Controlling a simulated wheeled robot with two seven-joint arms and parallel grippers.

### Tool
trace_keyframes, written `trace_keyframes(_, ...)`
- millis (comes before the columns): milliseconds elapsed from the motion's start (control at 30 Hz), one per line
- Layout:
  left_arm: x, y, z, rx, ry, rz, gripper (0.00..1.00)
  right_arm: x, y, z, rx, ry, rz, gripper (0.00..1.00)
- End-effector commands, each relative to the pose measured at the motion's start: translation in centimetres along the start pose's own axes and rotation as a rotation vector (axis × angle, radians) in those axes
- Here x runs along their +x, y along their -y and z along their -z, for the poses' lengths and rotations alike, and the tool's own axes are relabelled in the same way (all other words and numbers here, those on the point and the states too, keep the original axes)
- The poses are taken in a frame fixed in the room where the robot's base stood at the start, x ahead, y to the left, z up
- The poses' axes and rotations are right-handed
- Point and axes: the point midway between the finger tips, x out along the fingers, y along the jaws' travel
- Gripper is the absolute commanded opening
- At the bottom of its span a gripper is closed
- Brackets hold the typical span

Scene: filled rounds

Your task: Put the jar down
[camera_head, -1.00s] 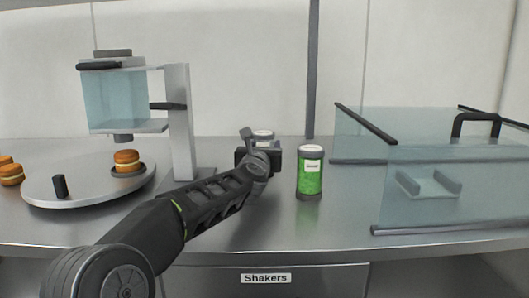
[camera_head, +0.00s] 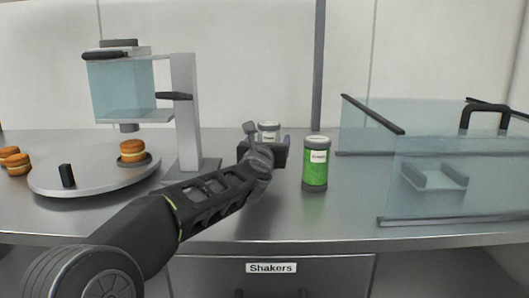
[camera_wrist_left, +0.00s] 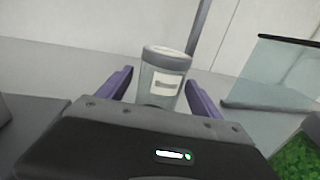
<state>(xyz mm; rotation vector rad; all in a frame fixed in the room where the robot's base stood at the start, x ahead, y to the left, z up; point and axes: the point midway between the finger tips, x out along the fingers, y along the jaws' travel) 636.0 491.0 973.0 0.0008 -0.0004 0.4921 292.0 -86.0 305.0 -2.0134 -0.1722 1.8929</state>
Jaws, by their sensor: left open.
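A pale, clear jar with a grey lid and a white label (camera_wrist_left: 165,76) stands upright between the spread fingers of my left gripper (camera_wrist_left: 160,92) in the left wrist view, with a gap on each side. In the head view the top of this jar (camera_head: 268,128) shows behind my left gripper (camera_head: 265,146), which hides its lower part. The jar appears to stand on the steel counter (camera_head: 260,220), though its base is hidden. My left gripper is open. My right gripper is in neither view.
A green-filled jar (camera_head: 316,170) stands just right of my left gripper. A glass-walled case (camera_head: 440,180) is farther right. Left are a dispenser on a post (camera_head: 187,115) and a round plate (camera_head: 100,178) with a filled bun (camera_head: 132,150). A drawer labelled Shakers (camera_head: 271,268) is below.

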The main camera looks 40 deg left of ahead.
Motion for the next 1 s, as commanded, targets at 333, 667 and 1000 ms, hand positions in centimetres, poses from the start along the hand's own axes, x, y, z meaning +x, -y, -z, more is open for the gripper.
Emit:
trace_keyframes(333,-7.0,0.0,-0.1,-0.001,0.001,0.0,0.75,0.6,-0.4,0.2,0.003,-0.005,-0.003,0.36)
trace_keyframes(667,-8.8,0.0,0.0,-0.001,-0.001,0.0,0.75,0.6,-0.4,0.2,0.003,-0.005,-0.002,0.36)
trace_keyframes(1000,-8.8,0.0,0.0,-0.001,0.0,0.0,0.75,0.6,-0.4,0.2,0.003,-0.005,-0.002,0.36)
